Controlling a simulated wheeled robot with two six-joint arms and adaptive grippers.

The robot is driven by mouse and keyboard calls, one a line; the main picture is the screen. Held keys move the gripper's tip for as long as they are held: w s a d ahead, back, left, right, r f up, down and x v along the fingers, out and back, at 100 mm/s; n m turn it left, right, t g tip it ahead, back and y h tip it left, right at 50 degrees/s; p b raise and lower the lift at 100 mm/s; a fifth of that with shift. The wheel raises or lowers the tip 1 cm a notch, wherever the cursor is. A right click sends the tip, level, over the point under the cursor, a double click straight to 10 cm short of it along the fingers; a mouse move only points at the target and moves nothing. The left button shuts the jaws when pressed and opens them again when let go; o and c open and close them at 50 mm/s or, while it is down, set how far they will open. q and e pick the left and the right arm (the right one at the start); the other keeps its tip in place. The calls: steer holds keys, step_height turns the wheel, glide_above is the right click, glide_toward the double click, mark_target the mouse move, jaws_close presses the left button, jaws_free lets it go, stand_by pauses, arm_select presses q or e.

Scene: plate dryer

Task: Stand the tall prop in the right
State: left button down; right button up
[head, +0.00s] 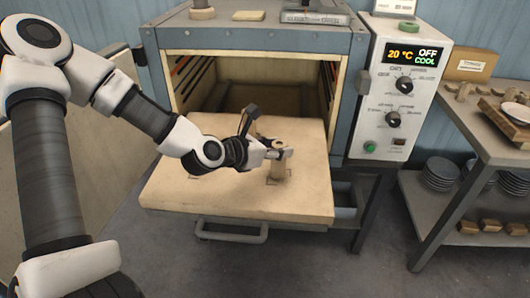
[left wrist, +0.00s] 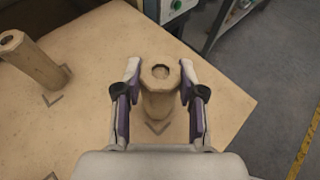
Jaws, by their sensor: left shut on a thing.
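A pale tan prop (head: 278,168) with a hole in its top stands upright over the pulled-out shelf (head: 240,197) of the dryer, near its right side. My left gripper (head: 279,153) is shut on this prop, with one finger on each side in the left wrist view (left wrist: 160,80). The prop is beside a dark corner mark (left wrist: 157,127); I cannot tell whether its foot touches the shelf. A second prop (left wrist: 32,62) stands to the left in the left wrist view, beside another corner mark; my arm and gripper seem to hide it in the head view. My right gripper is out of view.
The open dryer chamber (head: 255,97) is behind the shelf. Its control panel (head: 400,95) reads 20 °C, OFF, COOL. A side table (head: 487,117) with wooden pieces above and stacked plates (head: 440,174) below stands at right. A handle (head: 232,235) sticks out in front.

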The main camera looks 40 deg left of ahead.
arm_select(q)
steer(key=shift+w+f, duration=0.2)
steer(key=shift+f, duration=0.4)
steer(key=shift+d+r, duration=0.1)
steer(key=shift+r, duration=0.05)
steer(key=shift+d+r, duration=0.1)
steer(key=shift+s, duration=0.1)
steer(key=c, duration=1.1)
jaws_free()
steer(key=shift+f, duration=0.2)
steer(key=o, duration=0.4)
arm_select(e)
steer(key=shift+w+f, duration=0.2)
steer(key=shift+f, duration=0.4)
arm_select(q)
steer(key=shift+r, duration=0.1)
